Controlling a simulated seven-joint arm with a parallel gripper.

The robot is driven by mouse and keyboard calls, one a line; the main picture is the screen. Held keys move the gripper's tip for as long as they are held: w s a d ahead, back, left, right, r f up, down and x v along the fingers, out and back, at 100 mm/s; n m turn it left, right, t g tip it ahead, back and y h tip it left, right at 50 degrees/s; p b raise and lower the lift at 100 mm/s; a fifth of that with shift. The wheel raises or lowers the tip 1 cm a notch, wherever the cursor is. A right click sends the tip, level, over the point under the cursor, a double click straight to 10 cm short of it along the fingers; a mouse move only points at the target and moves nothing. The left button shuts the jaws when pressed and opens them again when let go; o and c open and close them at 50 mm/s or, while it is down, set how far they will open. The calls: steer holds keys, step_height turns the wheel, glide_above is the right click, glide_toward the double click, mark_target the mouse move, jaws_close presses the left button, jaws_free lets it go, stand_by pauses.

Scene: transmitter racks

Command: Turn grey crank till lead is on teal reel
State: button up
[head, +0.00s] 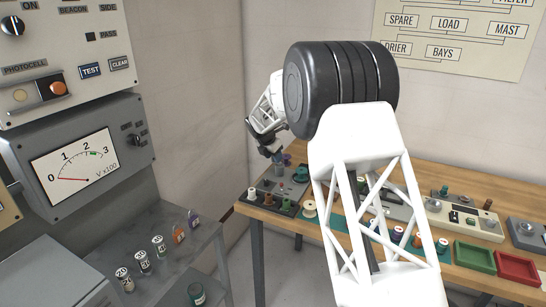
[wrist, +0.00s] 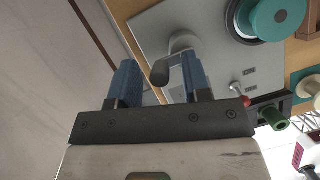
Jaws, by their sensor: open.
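In the wrist view, my gripper (wrist: 158,70) is open, with its two blue fingers apart. The grey crank (wrist: 184,46) is on a grey plate, and its dark knob (wrist: 160,73) shows between the fingers. The knob looks closer to the right finger; I cannot tell whether they touch. The teal reel (wrist: 282,14) is on the same unit at the upper right. A lead on it cannot be made out. In the head view, my gripper (head: 272,152) is over the back left of the bench, where the teal reel (head: 301,174) shows small and the crank is mostly hidden.
A red-tipped lever (wrist: 243,100) and a green cylinder (wrist: 274,118) are close to the gripper's right side. Several spools stand along the wooden bench (head: 450,180). Green (head: 474,257) and red (head: 517,267) trays lie at the front right. A wall is close behind the unit.

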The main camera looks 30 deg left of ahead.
steer(key=shift+f, duration=0.1)
steer(key=shift+c, duration=0.4)
jaws_close()
